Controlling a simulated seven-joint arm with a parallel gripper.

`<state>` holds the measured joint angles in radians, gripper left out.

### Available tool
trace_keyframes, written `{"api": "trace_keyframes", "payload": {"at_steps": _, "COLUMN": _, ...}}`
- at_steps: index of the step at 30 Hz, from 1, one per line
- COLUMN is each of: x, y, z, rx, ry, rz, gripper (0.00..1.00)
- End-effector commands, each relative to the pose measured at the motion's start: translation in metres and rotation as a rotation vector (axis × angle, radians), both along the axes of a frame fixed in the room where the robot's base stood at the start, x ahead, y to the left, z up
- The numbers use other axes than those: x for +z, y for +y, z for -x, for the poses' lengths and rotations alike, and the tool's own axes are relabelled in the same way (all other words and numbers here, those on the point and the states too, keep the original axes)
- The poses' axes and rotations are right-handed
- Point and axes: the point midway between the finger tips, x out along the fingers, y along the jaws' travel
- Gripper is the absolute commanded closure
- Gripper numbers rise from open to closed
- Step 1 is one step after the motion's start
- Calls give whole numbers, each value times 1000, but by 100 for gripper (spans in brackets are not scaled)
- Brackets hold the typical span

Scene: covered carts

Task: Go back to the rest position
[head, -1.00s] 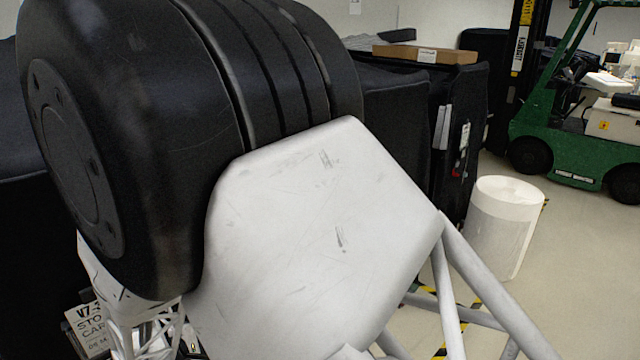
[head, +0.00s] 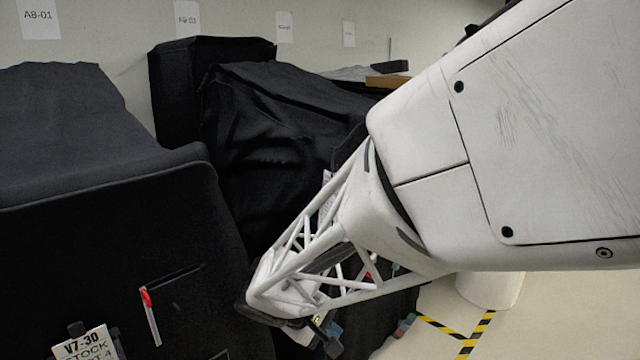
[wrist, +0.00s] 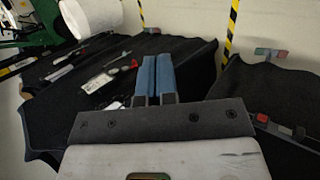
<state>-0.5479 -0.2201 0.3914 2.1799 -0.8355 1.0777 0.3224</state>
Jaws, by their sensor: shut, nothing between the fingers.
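My gripper (wrist: 157,60) shows in the wrist view with its two blue fingers side by side, shut and empty. It points over the black covered carts, apart from any cart handle as far as I can tell. In the head view my white arm reaches in from the right, and its lattice link slants down to the lower middle. The gripper end (head: 328,335) is small there and partly hidden by the arm, low beside the near cart.
A black covered cart (head: 100,240) with a V7-30 tag (head: 88,345) fills the left. More covered carts (head: 275,120) stand behind the arm. A white drum (head: 490,288) and yellow-black floor tape (head: 465,330) are at right. Open floor (head: 570,315) lies at lower right.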

Motion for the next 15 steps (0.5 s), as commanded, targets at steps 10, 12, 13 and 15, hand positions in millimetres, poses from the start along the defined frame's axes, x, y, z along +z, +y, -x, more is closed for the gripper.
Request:
{"api": "trace_keyframes", "payload": {"at_steps": 10, "x": 37, "y": -73, "z": 45, "rx": -214, "ry": 8, "rz": -204, "gripper": 100}}
{"api": "trace_keyframes", "payload": {"at_steps": 12, "x": 43, "y": -84, "z": 56, "rx": -254, "ry": 5, "rz": -248, "gripper": 100}}
{"api": "trace_keyframes", "payload": {"at_steps": 13, "x": 46, "y": -89, "z": 60, "rx": -270, "ry": 3, "rz": -266, "gripper": 100}}
{"api": "trace_keyframes", "payload": {"at_steps": 15, "x": 51, "y": -99, "z": 71, "rx": -308, "ry": -2, "rz": -310, "gripper": 100}}
